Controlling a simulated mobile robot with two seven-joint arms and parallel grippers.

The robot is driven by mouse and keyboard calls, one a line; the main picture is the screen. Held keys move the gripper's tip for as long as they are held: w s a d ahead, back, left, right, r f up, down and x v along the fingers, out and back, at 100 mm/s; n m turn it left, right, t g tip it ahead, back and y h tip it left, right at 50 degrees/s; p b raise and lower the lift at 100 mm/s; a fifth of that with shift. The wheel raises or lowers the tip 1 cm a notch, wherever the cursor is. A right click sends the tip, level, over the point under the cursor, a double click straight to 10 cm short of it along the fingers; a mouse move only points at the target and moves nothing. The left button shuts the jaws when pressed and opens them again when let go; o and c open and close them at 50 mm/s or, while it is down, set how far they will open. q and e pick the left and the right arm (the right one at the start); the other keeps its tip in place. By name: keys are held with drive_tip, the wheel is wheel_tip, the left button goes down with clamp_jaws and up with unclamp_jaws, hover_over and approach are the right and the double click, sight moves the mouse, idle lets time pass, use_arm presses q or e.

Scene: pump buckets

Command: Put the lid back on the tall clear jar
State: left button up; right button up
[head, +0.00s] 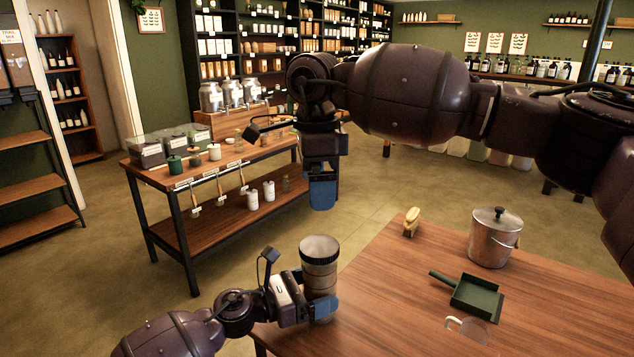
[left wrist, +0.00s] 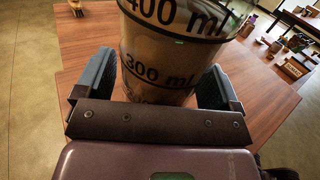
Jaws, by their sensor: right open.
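My left gripper (head: 320,308) has its fingers on both sides of a tall clear jar (head: 320,270) with black ml marks, upright at the table's left corner. The left wrist view shows the jar (left wrist: 165,55) filling the space between the finger pads, with brownish tones through its wall. Its top looks pale and round; I cannot tell whether it is covered. My right gripper (head: 321,190) is open, high beyond the jar, with a blue pad hanging down. A clear round piece with a pale loop (head: 470,328) lies on the table at the front right; it may be a lid.
On the wooden table (head: 380,300) are a lidded metal bucket (head: 494,238), a green dustpan (head: 475,295) and a brush (head: 411,222). A side bench (head: 230,168) with jars and canisters stands at the back left. The table between jar and dustpan is clear.

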use_arm(q)
drive_tip(key=shift+o, duration=0.6)
drive_tip(key=b+v, duration=0.1)
drive_tip(key=v, duration=0.9)
drive_tip(key=shift+s+a, duration=0.15)
drive_tip(key=shift+a, duration=0.25)
use_arm(e)
drive_tip(key=shift+w+f, duration=0.15)
drive_tip(key=shift+f, duration=0.75)
